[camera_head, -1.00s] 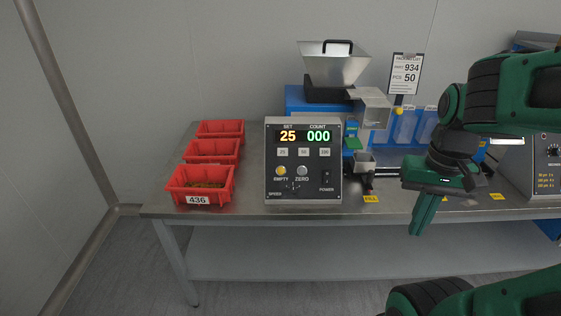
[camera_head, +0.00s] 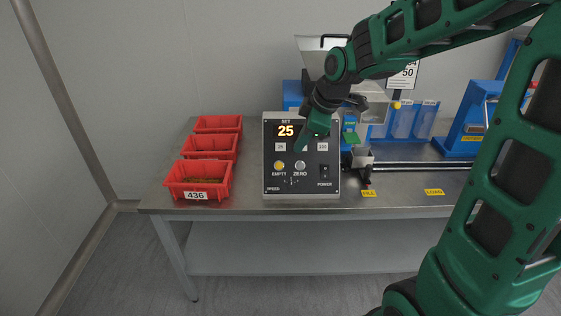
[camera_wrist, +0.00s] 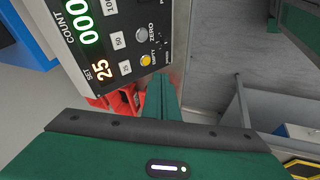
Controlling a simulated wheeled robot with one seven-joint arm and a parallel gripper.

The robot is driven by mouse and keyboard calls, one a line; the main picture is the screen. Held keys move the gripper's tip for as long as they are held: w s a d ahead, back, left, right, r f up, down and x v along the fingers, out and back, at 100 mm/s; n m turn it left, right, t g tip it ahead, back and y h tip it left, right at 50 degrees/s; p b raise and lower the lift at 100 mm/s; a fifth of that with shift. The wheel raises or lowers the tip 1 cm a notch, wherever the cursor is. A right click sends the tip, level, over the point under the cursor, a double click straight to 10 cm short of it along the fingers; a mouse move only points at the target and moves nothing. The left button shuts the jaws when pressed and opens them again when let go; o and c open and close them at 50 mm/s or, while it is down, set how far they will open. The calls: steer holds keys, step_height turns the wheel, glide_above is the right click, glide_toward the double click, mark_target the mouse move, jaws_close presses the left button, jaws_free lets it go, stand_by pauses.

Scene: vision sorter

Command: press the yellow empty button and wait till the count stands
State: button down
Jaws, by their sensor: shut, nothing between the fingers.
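The control panel (camera_head: 271,184) stands on the bench, with its face towards me. Its yellow EMPTY button (camera_head: 279,165) is at lower left, and it also shows in the wrist view (camera_wrist: 146,60). The SET display (camera_head: 286,131) reads 25. The COUNT display (camera_wrist: 82,22) reads 000 in the wrist view; my gripper hides it in the head view. My gripper (camera_head: 303,148) is shut and empty, in front of the panel, with its tips up and to the right of the yellow button in the head view. In the wrist view the fingers (camera_wrist: 161,85) appear close beside the button. I see no contact.
The grey ZERO button (camera_head: 300,166) sits right beside the yellow one. Several red bins (camera_head: 208,143) stand left of the panel; the front one, labelled 436, holds small brownish parts. A hopper (camera_head: 311,50) is behind, and a small metal cup (camera_head: 362,160) is to the right.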

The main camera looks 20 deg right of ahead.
steer(key=shift+w+a+n, duration=0.5)
steer(key=shift+w+a, duration=0.15)
steer(key=shift+a, duration=0.05)
steer(key=shift+f, duration=0.1)
glide_toward(278, 167)
step_height(278, 167, down, 3)
steer(key=a, duration=0.2)
steer(key=shift+w+d+f, duration=0.35)
steer(key=shift+w+f, duration=0.15)
steer(key=shift+f, duration=0.15)
steer(key=shift+w+d+f, duration=0.2)
steer(key=shift+w+f, duration=0.2)
steer(key=shift+w, duration=0.2)
